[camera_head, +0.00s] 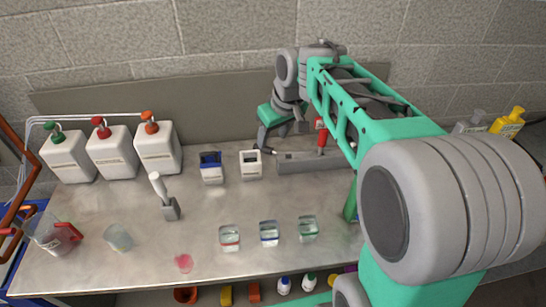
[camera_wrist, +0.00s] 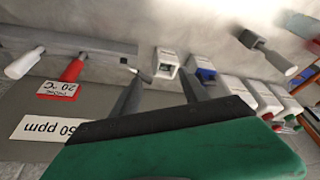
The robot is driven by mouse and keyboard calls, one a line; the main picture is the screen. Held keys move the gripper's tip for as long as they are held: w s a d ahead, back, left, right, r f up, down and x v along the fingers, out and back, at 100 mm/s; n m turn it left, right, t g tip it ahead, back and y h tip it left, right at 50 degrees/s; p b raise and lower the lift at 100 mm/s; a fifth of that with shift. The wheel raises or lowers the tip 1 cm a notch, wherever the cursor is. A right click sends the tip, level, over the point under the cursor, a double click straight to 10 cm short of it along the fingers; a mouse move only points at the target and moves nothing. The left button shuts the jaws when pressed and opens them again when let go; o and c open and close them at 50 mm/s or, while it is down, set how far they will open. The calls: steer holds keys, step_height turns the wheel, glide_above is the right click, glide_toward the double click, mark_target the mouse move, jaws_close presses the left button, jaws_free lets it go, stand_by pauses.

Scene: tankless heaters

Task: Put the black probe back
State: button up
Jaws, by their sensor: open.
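My gripper (camera_head: 270,142) is open near the left end of a long grey rack (camera_head: 312,167). In the wrist view its two dark fingers (camera_wrist: 163,88) are apart, with no object clearly held between them. A red-handled probe (camera_head: 321,137) stands in the rack; it also shows in the wrist view (camera_wrist: 72,68), beside a white-handled one (camera_wrist: 25,62). I cannot clearly pick out a black probe. A small dark piece with a pale tip (camera_wrist: 143,75) shows by the left finger in the wrist view; I cannot tell whether it is part of the finger.
A white meter (camera_head: 250,164) and a blue-topped one (camera_head: 211,168) stand left of the rack. Several pump bottles (camera_head: 158,152) stand at the back left. A grey stand holds a white handle (camera_head: 159,187). Small tubs (camera_head: 269,233) line the front. My arm covers the right side.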

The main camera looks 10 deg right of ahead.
steer(key=w+f+n+y, duration=0.15)
steer(key=w+f, duration=0.25)
steer(key=w, duration=0.6)
steer(key=n+g, duration=0.1)
steer(key=n, duration=0.4)
glide_above(275, 153)
steer(key=w+a, duration=0.3)
steer(key=shift+y, duration=0.25)
step_height(275, 153, down, 12)
steer(key=shift+s+f, duration=0.1)
steer(key=shift+s, duration=0.05)
steer(key=p+x, duration=0.2)
steer(key=x, duration=0.5)
steer(key=shift+a+f, duration=0.15)
jaws_close()
